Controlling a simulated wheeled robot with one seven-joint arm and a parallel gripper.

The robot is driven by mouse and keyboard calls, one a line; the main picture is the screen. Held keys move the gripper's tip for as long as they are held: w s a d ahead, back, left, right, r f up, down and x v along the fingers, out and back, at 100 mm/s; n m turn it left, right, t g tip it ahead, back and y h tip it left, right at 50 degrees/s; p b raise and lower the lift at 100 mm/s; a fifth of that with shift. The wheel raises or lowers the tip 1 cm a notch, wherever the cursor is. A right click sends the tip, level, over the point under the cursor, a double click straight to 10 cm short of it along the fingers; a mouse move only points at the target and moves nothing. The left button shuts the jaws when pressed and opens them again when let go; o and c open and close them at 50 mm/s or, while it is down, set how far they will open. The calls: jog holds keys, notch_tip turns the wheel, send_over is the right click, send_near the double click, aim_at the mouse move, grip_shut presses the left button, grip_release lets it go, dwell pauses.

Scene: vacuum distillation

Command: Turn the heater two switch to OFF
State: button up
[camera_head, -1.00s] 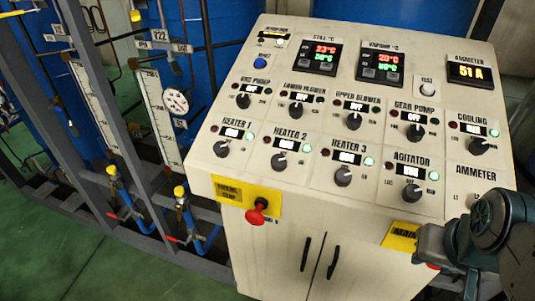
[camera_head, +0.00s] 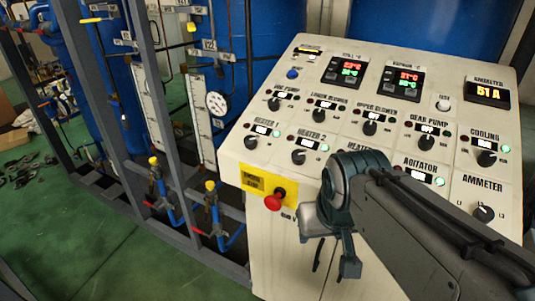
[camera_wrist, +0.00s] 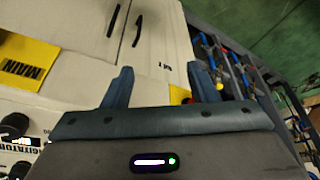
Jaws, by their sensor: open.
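The heater 2 switch (camera_head: 299,157) is a black round knob in the lower row of the sloped control panel. Its label and small white display sit just above it, and a green lamp glows at the display's right. The display text is too small to read surely. My gripper (camera_head: 331,258) is in front of the panel, below and right of this knob, apart from it and pointing down. In the wrist view my gripper (camera_wrist: 160,82) has its two fingers spread with nothing between them. The heater 2 knob is not seen in the wrist view.
The heater 1 knob (camera_head: 250,142) is left of heater 2. My arm hides the heater 3 knob. A red emergency button (camera_head: 274,201) on a yellow plate (camera_head: 254,182) projects from the cabinet front, near my gripper. Blue valve pipes (camera_head: 217,228) and grey frames stand at left.

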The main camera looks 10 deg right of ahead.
aim_at(298, 154)
jog(key=w+a+r+m+h+b, duration=0.3)
jog(key=w+r+m, duration=0.5)
jog(key=w+r, duration=0.9)
jog(key=x, duration=0.4)
jog(key=a+p+x, duration=0.1)
jog(key=x, duration=0.4)
jog(key=p+x, duration=0.1)
jog(key=x, duration=0.3)
jog(key=shift+s+a+f, duration=0.1)
jog(key=shift+s+f, duration=0.2)
jog(key=shift+f, duration=0.3)
jog(key=c, duration=1)
